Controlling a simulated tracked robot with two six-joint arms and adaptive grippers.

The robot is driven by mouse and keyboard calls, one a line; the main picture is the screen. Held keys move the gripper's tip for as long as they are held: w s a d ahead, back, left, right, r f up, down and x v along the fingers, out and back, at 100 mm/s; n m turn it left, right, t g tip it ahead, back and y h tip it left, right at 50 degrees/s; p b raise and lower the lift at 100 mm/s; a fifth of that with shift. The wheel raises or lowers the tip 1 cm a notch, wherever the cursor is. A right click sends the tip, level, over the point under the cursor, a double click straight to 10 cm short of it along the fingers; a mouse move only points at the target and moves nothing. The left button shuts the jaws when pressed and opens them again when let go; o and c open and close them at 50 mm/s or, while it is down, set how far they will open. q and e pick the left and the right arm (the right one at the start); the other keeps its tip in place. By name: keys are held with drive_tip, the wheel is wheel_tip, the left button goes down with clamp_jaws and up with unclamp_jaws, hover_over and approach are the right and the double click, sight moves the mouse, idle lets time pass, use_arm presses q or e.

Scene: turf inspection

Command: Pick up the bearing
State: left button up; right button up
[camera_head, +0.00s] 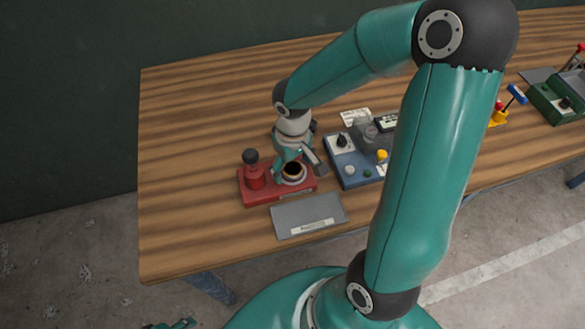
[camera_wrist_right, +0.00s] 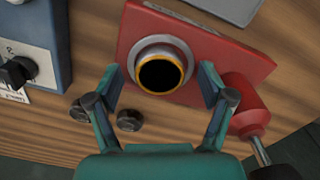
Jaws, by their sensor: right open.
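The bearing (camera_head: 293,173) is a pale metal ring with a dark centre, on a red fixture (camera_head: 258,197) on the wooden table. In the right wrist view the bearing (camera_wrist_right: 160,74) shows a gold inner rim and sits in a light round seat. My right gripper (camera_head: 302,161) is open just above it. In the right wrist view its two fingers (camera_wrist_right: 161,77) stand on either side of the bearing, with nothing visibly gripped; contact cannot be told. A small teal piece at the bottom edge of the head view may be my left gripper (camera_head: 172,324); its jaws cannot be made out.
A red press-like post (camera_head: 254,172) with a dark knob stands left of the bearing. A blue box (camera_head: 349,174) with knobs is to the right. A grey plate (camera_head: 308,215) lies in front. A green box (camera_head: 556,100) is far right. The table's left part is clear.

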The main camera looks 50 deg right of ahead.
drive_tip(key=shift+c, duration=0.2)
drive_tip(key=c, duration=1.5)
drive_tip(key=shift+o, duration=0.2)
drive_tip(key=shift+r, duration=0.1)
drive_tip(key=shift+r, duration=0.1)
